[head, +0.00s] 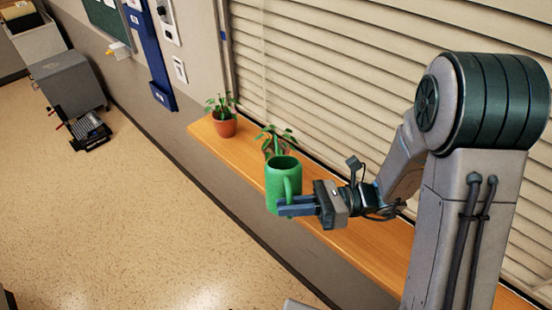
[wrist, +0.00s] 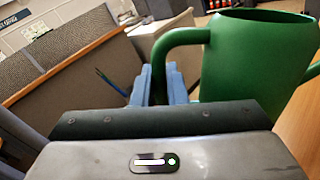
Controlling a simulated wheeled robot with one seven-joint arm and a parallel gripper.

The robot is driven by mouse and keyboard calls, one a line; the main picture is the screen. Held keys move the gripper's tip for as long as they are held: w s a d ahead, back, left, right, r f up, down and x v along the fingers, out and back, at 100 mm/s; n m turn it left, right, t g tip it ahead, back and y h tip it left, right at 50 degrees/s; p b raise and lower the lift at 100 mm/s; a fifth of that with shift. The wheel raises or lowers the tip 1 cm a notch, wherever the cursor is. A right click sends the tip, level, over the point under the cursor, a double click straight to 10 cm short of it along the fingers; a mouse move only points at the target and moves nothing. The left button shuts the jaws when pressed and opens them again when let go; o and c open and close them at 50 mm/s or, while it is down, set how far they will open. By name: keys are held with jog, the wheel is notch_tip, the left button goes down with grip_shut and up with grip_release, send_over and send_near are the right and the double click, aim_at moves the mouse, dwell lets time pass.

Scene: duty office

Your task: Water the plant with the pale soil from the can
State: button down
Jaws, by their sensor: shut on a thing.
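The green can (head: 283,180) is upright in the head view, in front of the wooden shelf. My gripper (head: 284,207) is shut on its handle. In the wrist view the can (wrist: 258,55) fills the upper right, and my gripper's blue fingers (wrist: 158,88) close around the handle. One potted plant (head: 225,122) in a terracotta pot stands near the shelf's far left end. A second potted plant (head: 275,137) stands behind the can, which hides most of its pot. I cannot tell the soil colour in either pot.
The narrow wooden shelf (head: 245,150) runs along the wall under closed blinds (head: 330,80). Open speckled floor (head: 120,210) lies to the left. A grey machine (head: 68,85) stands at the far left, with a blue panel (head: 150,55) on the wall.

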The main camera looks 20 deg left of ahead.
jog(key=shift+r, duration=0.2)
jog(key=shift+r+m+p, duration=0.3)
jog(key=shift+p, duration=0.3)
jog(key=shift+w+r, duration=0.1)
jog(key=shift+r, duration=0.05)
dwell(3.4)
jog(key=shift+r, duration=0.3)
dwell(0.4)
notch_tip(320, 180, down, 2)
jog(key=b, duration=0.3)
jog(key=shift+a+f, duration=0.1)
jog(key=shift+f, duration=0.05)
jog(key=f+n+b, duration=0.2)
jog(key=b, duration=0.2)
jog(key=f+n+b, duration=0.2)
jog(key=f+b, duration=0.1)
jog(key=b, duration=0.1)
jog(key=shift+w+a+f, duration=0.1)
jog(key=shift+w+f, duration=0.1)
jog(key=shift+f, duration=0.1)
jog(key=shift+r, duration=0.15)
